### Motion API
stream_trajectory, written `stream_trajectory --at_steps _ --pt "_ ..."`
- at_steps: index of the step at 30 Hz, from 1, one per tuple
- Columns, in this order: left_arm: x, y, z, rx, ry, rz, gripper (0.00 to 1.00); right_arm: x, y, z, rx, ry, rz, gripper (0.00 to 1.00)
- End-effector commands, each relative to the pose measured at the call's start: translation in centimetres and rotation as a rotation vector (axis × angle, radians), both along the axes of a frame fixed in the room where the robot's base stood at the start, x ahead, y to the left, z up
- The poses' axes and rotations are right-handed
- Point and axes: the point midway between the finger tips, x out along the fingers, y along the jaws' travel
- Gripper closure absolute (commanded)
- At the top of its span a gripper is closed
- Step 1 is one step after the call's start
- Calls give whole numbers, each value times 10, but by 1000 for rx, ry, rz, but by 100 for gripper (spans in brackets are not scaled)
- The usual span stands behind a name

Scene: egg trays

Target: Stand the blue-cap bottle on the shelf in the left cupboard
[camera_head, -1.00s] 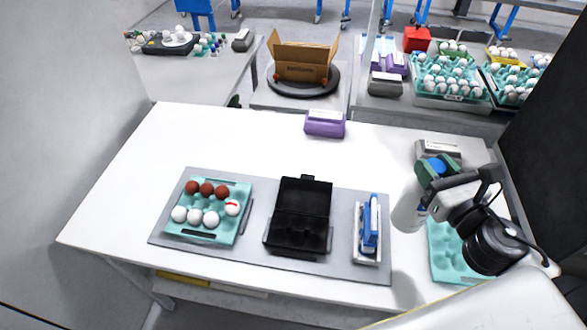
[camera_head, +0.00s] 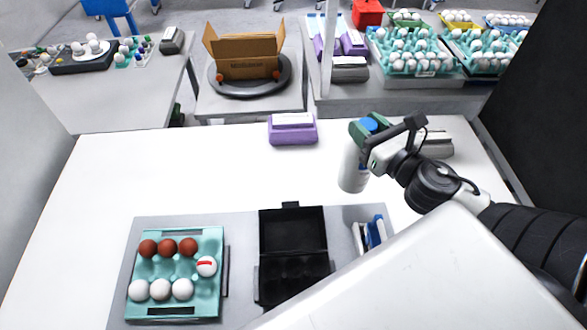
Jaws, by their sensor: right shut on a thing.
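The blue-cap bottle (camera_head: 353,170) is white with a blue cap and hangs upright over the right part of the white table. My right gripper (camera_head: 369,131) is shut on it near the cap. The bottle's underside looks clear of the tabletop, though the exact height is hard to tell. My left gripper is not in view. No cupboard or shelf that I can identify as the left cupboard shows in this view.
On the white table (camera_head: 200,170) lie a teal egg tray (camera_head: 215,240) with brown and white eggs, an open black carton (camera_head: 291,230), a blue-and-white item (camera_head: 375,232) and a purple box (camera_head: 292,130). A grey box (camera_head: 437,143) is behind my right arm. The table's left middle is clear.

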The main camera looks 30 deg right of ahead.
Motion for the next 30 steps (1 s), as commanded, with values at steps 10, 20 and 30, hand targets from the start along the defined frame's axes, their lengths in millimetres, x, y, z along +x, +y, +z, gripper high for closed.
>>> stream_trajectory --at_steps 10,20,30 --pt "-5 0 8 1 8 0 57 50 33 -30 1 -8 1 100" --pt "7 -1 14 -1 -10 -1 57 85 56 -58 -1 -4 0 100" --pt "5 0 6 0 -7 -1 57 85 57 -98 1 -1 0 100"
